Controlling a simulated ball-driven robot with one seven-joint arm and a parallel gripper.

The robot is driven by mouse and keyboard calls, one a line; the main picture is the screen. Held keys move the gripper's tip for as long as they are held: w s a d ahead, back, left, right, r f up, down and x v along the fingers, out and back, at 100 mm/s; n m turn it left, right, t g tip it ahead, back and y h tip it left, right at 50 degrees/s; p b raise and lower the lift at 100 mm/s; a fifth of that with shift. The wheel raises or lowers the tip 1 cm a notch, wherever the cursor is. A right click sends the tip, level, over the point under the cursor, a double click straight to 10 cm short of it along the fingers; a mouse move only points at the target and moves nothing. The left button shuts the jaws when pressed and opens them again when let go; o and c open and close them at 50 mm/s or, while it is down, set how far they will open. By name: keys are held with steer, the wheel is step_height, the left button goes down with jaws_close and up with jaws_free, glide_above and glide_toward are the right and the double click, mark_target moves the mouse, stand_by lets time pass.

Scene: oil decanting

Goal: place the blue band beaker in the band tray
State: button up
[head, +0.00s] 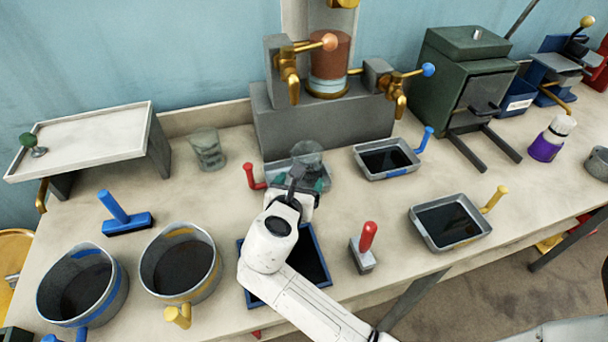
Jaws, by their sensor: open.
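A wide grey vessel with a blue band (46,291) and blue handle stands at the front left, holding dark contents. Two clear glass beakers are also in view: one (207,150) stands alone left of the press, the other (308,154) is at the tray with a red handle (272,171). No blue band can be made out on either glass. My gripper (297,180), with teal fingertips, is open just in front of the second glass. I cannot tell whether it touches it. My arm partly hides that tray. I cannot tell which tray is the band tray.
A yellow-banded vessel (154,258) stands front left. A blue-rimmed dark tray (318,243) lies under my arm. Trays with blue (372,174) and yellow handles (430,235) hold dark liquid at right. A red-handled tool (363,255) and blue-handled tool (125,220) stand nearby.

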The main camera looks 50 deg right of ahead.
steer(key=shift+v, duration=2.4)
steer(key=shift+r, duration=0.1)
